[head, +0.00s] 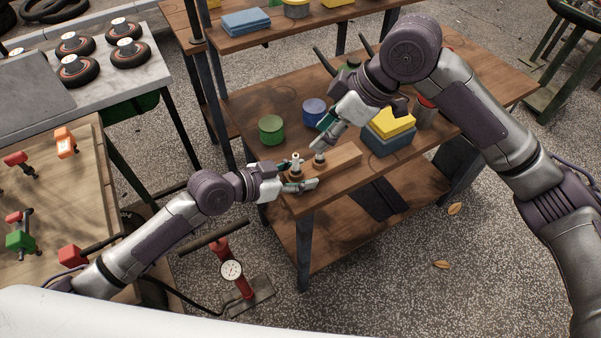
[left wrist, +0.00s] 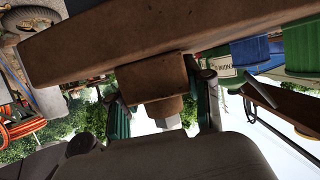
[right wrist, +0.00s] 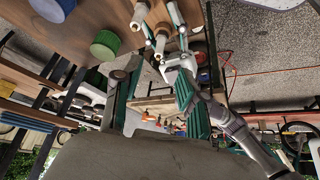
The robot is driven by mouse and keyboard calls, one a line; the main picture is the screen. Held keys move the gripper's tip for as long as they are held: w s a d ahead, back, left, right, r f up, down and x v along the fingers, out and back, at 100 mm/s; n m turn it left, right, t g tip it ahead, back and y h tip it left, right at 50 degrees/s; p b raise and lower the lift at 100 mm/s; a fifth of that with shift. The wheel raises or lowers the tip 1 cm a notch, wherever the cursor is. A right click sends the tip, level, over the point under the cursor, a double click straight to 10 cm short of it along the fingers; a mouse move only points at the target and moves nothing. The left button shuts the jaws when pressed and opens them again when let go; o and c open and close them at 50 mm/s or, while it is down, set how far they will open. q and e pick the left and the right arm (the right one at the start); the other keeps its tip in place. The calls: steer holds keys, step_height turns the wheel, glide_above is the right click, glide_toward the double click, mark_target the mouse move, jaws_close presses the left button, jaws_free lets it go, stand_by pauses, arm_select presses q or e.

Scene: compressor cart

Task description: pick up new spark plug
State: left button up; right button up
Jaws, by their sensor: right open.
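Two white-tipped spark plugs stand on a wooden strip (head: 345,160) at the table's front left: a left plug (head: 296,161) and a right plug (head: 320,158). I cannot tell which is new. Both show at the top of the right wrist view. My left gripper (head: 304,182) is open low at the left plug, its fingers apart on either side. My right gripper (head: 331,134) is open and empty, just above the right plug.
On the table are a green tin (head: 271,130), a blue tin (head: 314,111) and stacked yellow and blue boxes (head: 390,133) close to my right arm. A shelf (head: 285,33) stands behind. A red pump (head: 235,272) with a gauge stands on the ground before the table.

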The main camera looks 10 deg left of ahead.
arm_select(q)
steer(key=c, duration=0.6)
arm_select(e)
steer(key=shift+o, duration=0.2)
arm_select(q)
steer(key=shift+o, duration=0.2)
arm_select(e)
steer(key=m+t+h, duration=0.1)
steer(key=m+t, duration=1.1)
glide_toward(297, 164)
steer(key=x, duration=1.1)
steer(key=shift+s, duration=0.1)
